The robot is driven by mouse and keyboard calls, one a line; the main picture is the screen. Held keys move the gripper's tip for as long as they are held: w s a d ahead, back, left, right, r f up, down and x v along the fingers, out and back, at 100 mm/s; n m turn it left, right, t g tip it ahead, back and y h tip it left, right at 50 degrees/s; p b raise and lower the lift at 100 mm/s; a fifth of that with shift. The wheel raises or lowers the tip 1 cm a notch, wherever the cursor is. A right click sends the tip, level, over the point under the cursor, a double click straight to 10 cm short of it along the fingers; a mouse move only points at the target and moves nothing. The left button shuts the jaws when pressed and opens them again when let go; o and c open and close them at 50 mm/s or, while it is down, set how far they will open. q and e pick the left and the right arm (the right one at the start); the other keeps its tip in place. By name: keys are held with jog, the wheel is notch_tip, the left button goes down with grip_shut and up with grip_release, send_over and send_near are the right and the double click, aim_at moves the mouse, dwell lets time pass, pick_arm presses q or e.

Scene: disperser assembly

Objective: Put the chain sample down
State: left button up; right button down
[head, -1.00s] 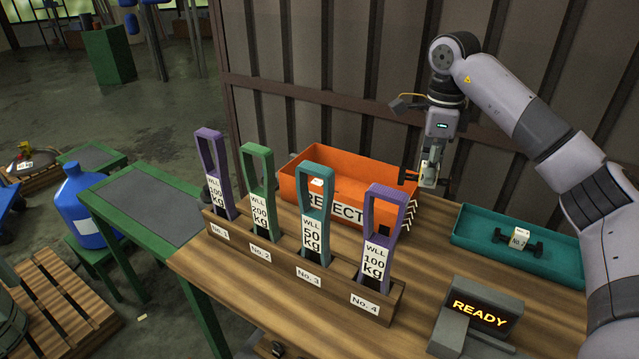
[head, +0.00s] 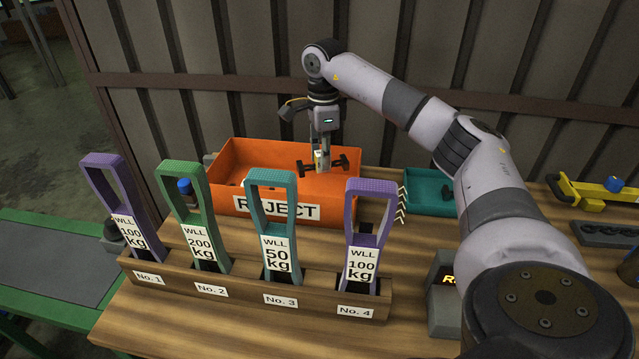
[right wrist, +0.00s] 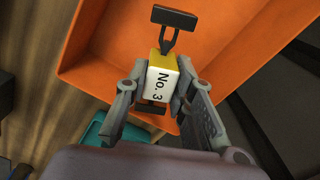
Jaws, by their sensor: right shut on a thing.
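My right gripper (head: 322,163) is shut on a chain sample, a dark bar-ended piece (head: 339,161) with a label block. In the right wrist view the sample's label (right wrist: 161,87) reads "No. 3", with a yellow face on the block. The fingers (right wrist: 158,95) close on both sides of the block. The gripper holds the sample over the orange REJECT bin (head: 240,150), above its inside or far right part; the exact height is hard to tell. My left gripper is not in view.
A wooden rack (head: 325,304) with several coloured WLL slings stands in front of the bin. A teal tray (head: 425,206) with a dark piece lies to the right, partly behind my right arm. A yellow tool (head: 590,191) lies farther right.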

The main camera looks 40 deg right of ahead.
notch_tip(320, 180, down, 3)
jog(key=shift+f, duration=0.7)
notch_tip(320, 180, down, 4)
jog(key=shift+f, duration=0.1)
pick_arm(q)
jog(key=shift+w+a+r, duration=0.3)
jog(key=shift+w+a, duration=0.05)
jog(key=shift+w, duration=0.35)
pick_arm(e)
jog(key=shift+w, duration=0.1)
jog(key=shift+f, duration=0.1)
jog(key=c, duration=1.4)
grip_release()
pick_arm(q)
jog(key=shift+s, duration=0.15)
pick_arm(e)
jog(key=shift+o, duration=0.2)
